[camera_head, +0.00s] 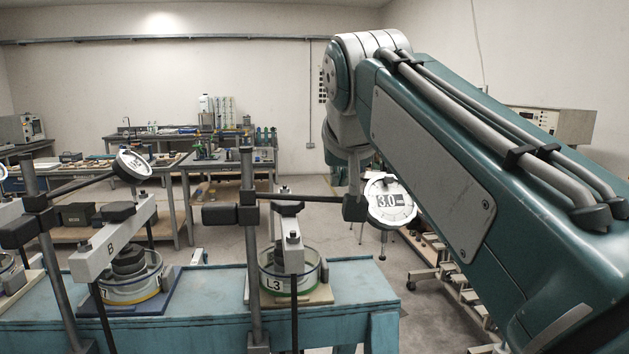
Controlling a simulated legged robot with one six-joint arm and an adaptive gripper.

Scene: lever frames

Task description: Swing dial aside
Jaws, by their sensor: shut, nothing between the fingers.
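The dial (390,201), a round white gauge reading 3.0, hangs at the right end of a thin horizontal rod (305,198). The rod comes from a clamp on an upright post (248,170). Below and left of the dial, a ring cell marked L3 (280,275) stands on the blue bench. My arm crosses the right side and bends down at the dial. My arm hides part of the dial's surroundings.
A second post (47,245) with its own dial (133,165) stands at left, beside another ring cell (128,275). The blue bench (205,310) spans the front left. Workbenches with equipment line the back. Open floor lies behind the bench.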

